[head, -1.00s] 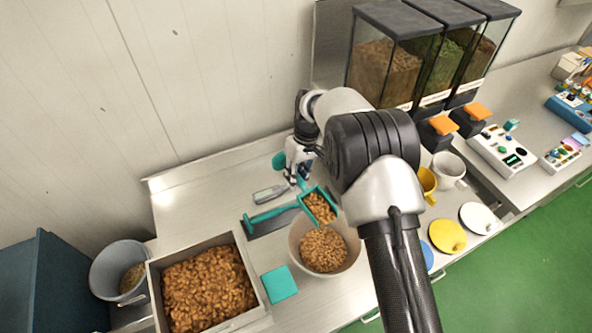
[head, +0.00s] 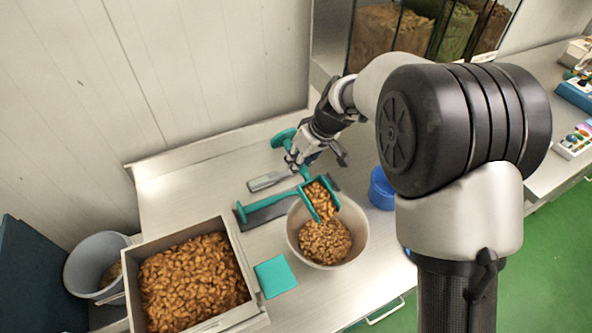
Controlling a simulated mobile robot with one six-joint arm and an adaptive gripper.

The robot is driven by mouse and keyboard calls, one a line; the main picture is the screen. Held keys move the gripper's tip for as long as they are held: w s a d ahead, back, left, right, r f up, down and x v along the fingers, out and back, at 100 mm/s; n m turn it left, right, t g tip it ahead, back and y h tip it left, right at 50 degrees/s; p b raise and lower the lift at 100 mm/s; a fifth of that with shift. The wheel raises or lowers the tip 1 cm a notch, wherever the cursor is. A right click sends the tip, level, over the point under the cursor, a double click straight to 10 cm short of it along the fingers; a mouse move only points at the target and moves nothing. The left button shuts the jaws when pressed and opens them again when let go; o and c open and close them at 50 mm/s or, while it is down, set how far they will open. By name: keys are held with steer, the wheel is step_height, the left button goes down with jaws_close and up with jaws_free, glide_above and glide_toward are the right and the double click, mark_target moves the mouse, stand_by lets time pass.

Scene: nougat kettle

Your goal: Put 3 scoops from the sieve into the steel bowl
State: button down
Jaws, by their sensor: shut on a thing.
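My gripper (head: 302,158) is shut on the handle of a teal scoop (head: 334,190). The scoop holds brown nuts and is over the far part of a round pale bowl (head: 295,245), which looks like the steel bowl. Nuts lie in this bowl, and the nuts in the scoop overlap them in the picture. I cannot tell whether any are falling. A square, straight-walled box (head: 240,262) full of brown nuts stands at the lower left. It may be the sieve; its bottom is hidden. The far end of the scoop's handle shows beyond my gripper.
A teal-handled scraper (head: 258,210) and a small grey tool (head: 268,181) lie left of the bowl. A teal square (head: 276,277) lies between box and bowl. A blue container (head: 381,190) stands right. A grey bucket (head: 92,265) is far left. Dispensers (head: 430,25) stand behind.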

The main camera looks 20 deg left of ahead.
mark_target(306, 171)
steer(key=shift+s+d+r+t+y+b, duration=0.4)
steer(key=shift+s+d+r+y+b, duration=0.25)
steer(key=shift+b, duration=2.6)
steer(key=shift+s+d+r+t+y+b, duration=0.4)
steer(key=shift+d+y+b, duration=0.35)
steer(key=shift+b, duration=2.45)
steer(key=s+d+r+n+t+y, duration=0.1)
steer(key=s+d+r+t+y, duration=0.2)
steer(key=d+r+y, duration=0.2)
steer(key=shift+s+d+r+b, duration=0.15)
steer(key=shift+d+r+b, duration=0.05)
steer(key=shift+r+b, duration=0.2)
step_height(306, 171, up, 3)
steer(key=g+h+p, duration=0.1)
steer(key=h+p, duration=0.1)
steer(key=p, duration=0.8)
steer(key=g+h+p, duration=0.2)
steer(key=h+p, duration=0.1)
steer(key=p, duration=0.6)
steer(key=shift+f+m+p, duration=0.15)
steer(key=shift+m+p, duration=0.15)
steer(key=shift+p, duration=0.1)
steer(key=r+g+h+p, duration=0.1)
steer(key=h+p, duration=0.1)
steer(key=p, duration=0.9)
steer(key=h+p, duration=0.1)
steer(key=p, duration=0.4)
steer(key=g+h+p, duration=0.1)
steer(key=p, duration=0.5)
steer(key=shift+r, duration=0.4)
